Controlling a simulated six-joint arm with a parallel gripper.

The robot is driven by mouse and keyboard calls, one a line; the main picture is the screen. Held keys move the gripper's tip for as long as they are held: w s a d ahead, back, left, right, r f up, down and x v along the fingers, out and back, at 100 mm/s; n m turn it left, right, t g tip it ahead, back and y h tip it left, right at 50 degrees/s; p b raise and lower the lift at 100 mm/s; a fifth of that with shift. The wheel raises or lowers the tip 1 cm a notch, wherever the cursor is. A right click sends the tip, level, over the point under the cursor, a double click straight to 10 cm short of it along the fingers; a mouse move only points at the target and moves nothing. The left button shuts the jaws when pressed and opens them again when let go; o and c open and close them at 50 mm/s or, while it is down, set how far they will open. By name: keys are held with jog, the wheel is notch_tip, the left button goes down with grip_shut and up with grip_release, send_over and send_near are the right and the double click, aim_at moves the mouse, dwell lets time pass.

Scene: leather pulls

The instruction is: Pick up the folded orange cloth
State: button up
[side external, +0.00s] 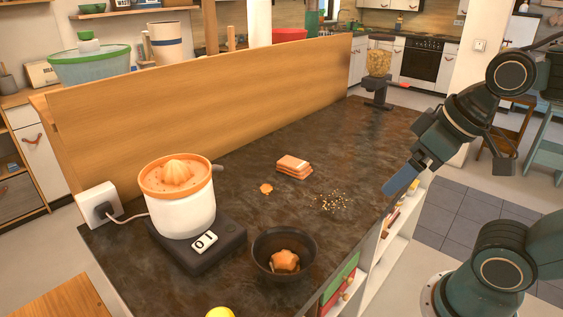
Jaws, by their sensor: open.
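The folded orange cloth (293,167) lies as a small layered stack with pale edges on the dark countertop (230,170), near the middle. My gripper (402,182) is over the counter's right edge, to the right of the cloth and well apart from it. It points down and to the left. Its jaws are open, and nothing shows between them. The gap between the fingers is hard to make out from this side.
An orange scrap (266,188) and scattered crumbs (333,202) lie near the cloth. A dark bowl (258,262) holding an orange piece and a citrus juicer (182,210) on a black base stand nearer the camera. A wooden panel (200,107) walls the back.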

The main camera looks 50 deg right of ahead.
jog(key=shift+o, duration=1.2)
jog(key=w+d+r+m+g, duration=0.1)
jog(key=w+d+r+m, duration=0.15)
jog(key=w, duration=0.45)
jog(key=w+d+r+m+g, duration=0.1)
jog(key=w+d+m, duration=0.15)
jog(key=w, duration=0.45)
jog(key=w+d+r+m+g, duration=0.1)
jog(key=w+r+m, duration=0.1)
jog(key=w+m, duration=0.35)
jog(key=w+d+f+m+g, duration=0.1)
jog(key=w+d+f+m, duration=0.2)
jog(key=w+d+f, duration=0.2)
jog(key=w+d+f+m+g, duration=0.1)
jog(key=w+d+f+m, duration=0.2)
jog(key=w, duration=0.9)
jog(key=d+f, duration=0.3)
jog(key=f, duration=0.1)
jog(key=shift+w+g, duration=0.3)
